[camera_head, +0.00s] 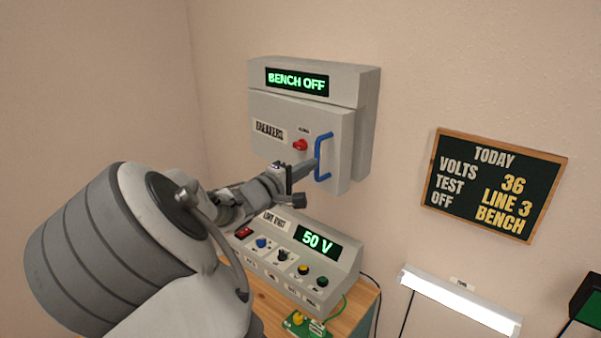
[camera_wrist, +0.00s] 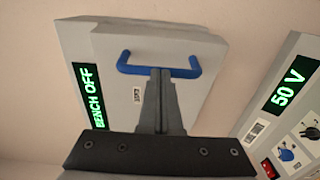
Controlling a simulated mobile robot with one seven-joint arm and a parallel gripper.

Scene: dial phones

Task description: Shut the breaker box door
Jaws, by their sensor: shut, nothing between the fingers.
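The grey breaker box (camera_head: 365,125) is fixed to the wall, with a green "BENCH OFF" display on top. Its door (camera_head: 270,112), labelled "BREAKERS", has a red knob (camera_head: 300,145) and a blue handle (camera_head: 324,136) at the right. The door's right edge stands out from the box body, so it looks slightly ajar; the exact gap is hard to tell. My gripper (camera_head: 313,165) is shut and empty, its fingertips at the handle. In the wrist view the closed fingertips (camera_wrist: 160,74) overlap the middle of the blue handle (camera_wrist: 189,71); contact cannot be told.
A grey bench unit (camera_head: 340,262) reading "50 V", with several knobs, stands on a wooden table (camera_head: 359,307) below the box. A chalkboard (camera_head: 495,185) hangs at the right, above a lit white lamp (camera_head: 460,300). The wall between box and chalkboard is clear.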

